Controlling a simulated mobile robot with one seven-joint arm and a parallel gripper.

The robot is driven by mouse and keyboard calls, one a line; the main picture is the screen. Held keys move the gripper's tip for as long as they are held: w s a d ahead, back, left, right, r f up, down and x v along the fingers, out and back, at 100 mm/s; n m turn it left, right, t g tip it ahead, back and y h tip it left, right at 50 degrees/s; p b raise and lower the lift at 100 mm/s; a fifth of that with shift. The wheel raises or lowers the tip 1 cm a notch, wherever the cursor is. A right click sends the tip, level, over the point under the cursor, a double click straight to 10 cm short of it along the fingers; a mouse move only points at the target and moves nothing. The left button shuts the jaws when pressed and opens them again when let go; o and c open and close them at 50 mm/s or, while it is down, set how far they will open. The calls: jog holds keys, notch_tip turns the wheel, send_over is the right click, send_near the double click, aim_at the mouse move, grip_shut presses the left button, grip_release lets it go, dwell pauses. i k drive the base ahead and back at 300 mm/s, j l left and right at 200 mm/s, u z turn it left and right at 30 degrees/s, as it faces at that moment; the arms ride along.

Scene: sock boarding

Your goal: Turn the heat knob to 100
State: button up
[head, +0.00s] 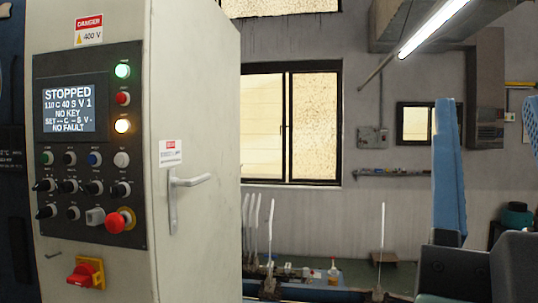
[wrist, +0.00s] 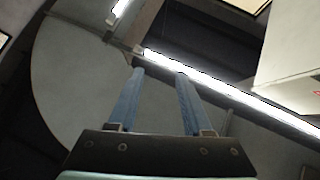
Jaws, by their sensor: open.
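The control panel (head: 88,150) is on the front of a pale cabinet at the left of the head view. Its lit display (head: 69,108) reads STOPPED, NO KEY and NO FAULT. Several black knobs (head: 94,187) sit in rows below it. Their labels are too small to read, so I cannot tell which is the heat knob or its setting. My gripper (wrist: 158,71) is open and empty, its two blue fingers pointing up at the ceiling in the wrist view. A blue finger (head: 447,170) also shows at the right of the head view, well away from the panel.
A red emergency button (head: 115,222) sticks out at the panel's lower right, and a red rotary switch (head: 85,273) on yellow is below. A door handle (head: 184,190) juts from the cabinet's side. Upright pale forms (head: 269,230) stand in the middle.

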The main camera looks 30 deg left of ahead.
aim_at(68, 187)
jog(key=u, duration=1.65)
jog(key=i+j+z, duration=0.15)
jog(key=j, duration=0.2)
jog(key=j+z, duration=0.1)
jog(key=j, duration=0.25)
jog(key=i+j+z, duration=0.15)
jog(key=j, duration=0.25)
